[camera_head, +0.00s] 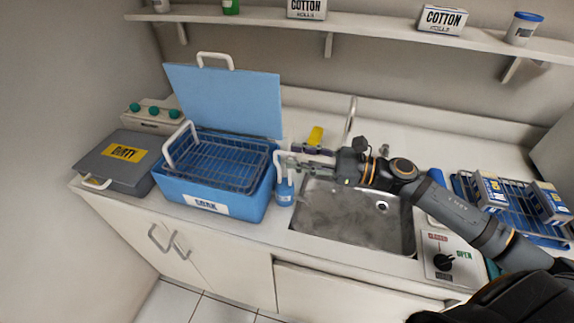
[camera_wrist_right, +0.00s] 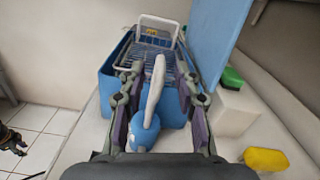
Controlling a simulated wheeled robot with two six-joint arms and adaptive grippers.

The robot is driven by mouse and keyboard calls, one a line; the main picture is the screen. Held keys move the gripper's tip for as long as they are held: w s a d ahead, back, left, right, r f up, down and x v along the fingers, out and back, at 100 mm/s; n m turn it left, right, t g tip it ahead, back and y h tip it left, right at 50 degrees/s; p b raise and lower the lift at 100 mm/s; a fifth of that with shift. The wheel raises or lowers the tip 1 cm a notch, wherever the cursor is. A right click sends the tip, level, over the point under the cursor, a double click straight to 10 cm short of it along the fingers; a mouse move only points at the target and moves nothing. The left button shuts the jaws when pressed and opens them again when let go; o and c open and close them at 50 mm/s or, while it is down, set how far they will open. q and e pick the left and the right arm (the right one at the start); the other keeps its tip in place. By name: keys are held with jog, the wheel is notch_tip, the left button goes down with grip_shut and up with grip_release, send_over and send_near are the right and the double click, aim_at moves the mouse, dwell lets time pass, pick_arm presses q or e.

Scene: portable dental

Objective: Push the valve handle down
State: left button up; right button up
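A control panel (camera_head: 441,262) with a black knob-like handle (camera_head: 444,262) and red and green (OPEN) labels sits on the counter front, right of the sink. My right gripper (camera_head: 288,163) is far left of it, at the right side of the blue SOAK bin (camera_head: 215,199). In the right wrist view its fingers (camera_wrist_right: 158,103) are apart, on either side of a white curved piece above a round blue body (camera_wrist_right: 144,131). Contact with it cannot be told. A small dark part, probably my left gripper (camera_wrist_right: 12,141), shows at that view's left edge; its fingers are unclear.
The bin's blue lid (camera_head: 226,100) stands open behind a wire basket. A grey DIRTY case (camera_head: 118,160) is at the left. My right arm crosses over the steaming sink (camera_head: 350,228). A yellow object (camera_head: 316,136) lies behind the gripper. A blue rack (camera_head: 540,228) stands right.

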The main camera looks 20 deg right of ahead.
aim_at(287, 154)
jog(key=shift+w+a+r, duration=0.25)
jog(key=shift+w+a, duration=0.15)
jog(key=shift+a, duration=0.25)
pick_arm(q)
jog(key=shift+s+d+f, duration=0.1)
jog(key=shift+s+f, duration=0.25)
jog(key=shift+s, duration=0.35)
pick_arm(e)
jog(key=shift+x, duration=0.95)
jog(key=shift+f, duration=0.2)
grip_shut()
